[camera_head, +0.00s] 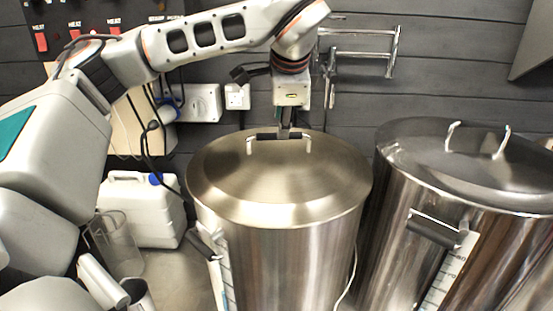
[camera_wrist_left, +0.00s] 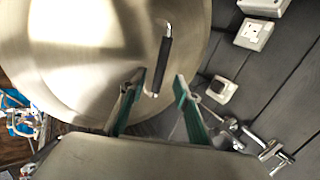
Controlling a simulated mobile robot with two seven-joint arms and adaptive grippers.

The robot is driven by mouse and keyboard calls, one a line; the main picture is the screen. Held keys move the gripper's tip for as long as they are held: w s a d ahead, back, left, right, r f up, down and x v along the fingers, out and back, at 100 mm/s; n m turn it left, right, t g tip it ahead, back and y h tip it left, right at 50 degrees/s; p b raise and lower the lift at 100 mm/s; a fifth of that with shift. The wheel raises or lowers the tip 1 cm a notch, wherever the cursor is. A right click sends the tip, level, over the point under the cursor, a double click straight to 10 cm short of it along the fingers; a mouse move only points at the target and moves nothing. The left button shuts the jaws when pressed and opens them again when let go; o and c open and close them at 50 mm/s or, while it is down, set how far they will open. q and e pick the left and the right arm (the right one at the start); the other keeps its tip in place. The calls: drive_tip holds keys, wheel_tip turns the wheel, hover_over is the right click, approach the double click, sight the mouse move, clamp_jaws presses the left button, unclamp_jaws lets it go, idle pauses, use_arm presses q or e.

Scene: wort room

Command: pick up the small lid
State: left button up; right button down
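A domed steel lid (camera_head: 285,185) sits on the middle steel pot, with a black-gripped bar handle (camera_head: 281,136) at its far side. The lid (camera_wrist_left: 85,50) and its handle (camera_wrist_left: 162,60) also fill much of the left wrist view. My left gripper (camera_head: 285,130) points down at the handle from above. In the left wrist view my left gripper (camera_wrist_left: 153,82) has its two green-padded fingers apart, with the handle's near end between or just beyond the tips. I cannot tell whether they touch it. My right gripper is not in view.
A second, wider-looking steel pot (camera_head: 400,230) with its own lid (camera_head: 465,165) stands at the right. A white jerrycan (camera_head: 140,210) and a clear jug (camera_head: 117,245) stand left of the middle pot. Wall sockets (camera_head: 200,103) and a metal rail (camera_head: 358,55) are behind.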

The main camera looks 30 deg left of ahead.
sight(279, 151)
use_arm(q)
drive_tip(key=p+x, duration=0.1)
drive_tip(key=x, duration=0.6)
drive_tip(key=shift+w+f, duration=0.1)
drive_tip(key=shift+w, duration=0.15)
clamp_jaws()
